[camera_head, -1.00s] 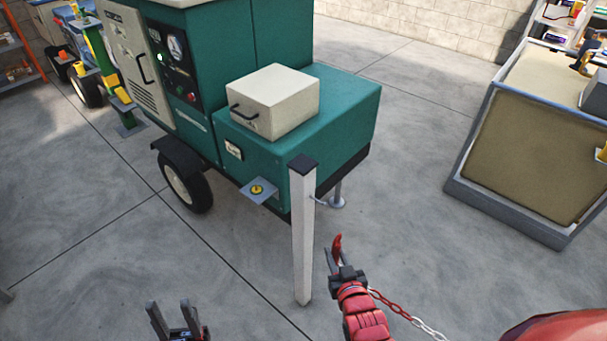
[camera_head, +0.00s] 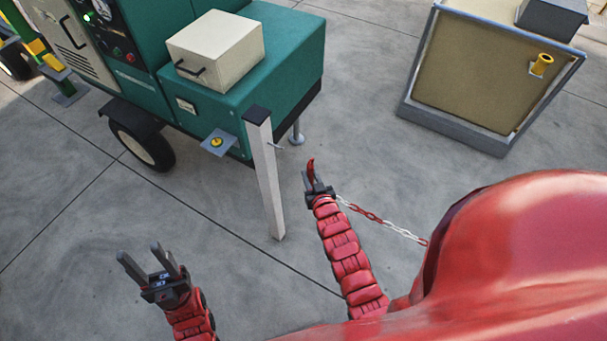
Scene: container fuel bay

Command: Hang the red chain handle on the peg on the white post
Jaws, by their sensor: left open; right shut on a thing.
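The white post (camera_head: 267,180) stands upright in the middle, with a dark cap on top. A small peg (camera_head: 277,146) sticks out from its right side near the top. My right gripper (camera_head: 310,176) is shut on the red chain handle (camera_head: 311,166), to the right of the post and apart from it. The red and white chain (camera_head: 380,219) runs from there to the lower right and passes behind a large red shape of my own body. My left gripper (camera_head: 150,258) is open and empty, to the lower left of the post.
A green trailer unit (camera_head: 292,55) with a cream box (camera_head: 216,48) on it stands behind the post. Its wheel (camera_head: 142,146) is at the left. A grey-framed bin (camera_head: 490,75) with a yellow fitting stands at the upper right. The floor between is clear.

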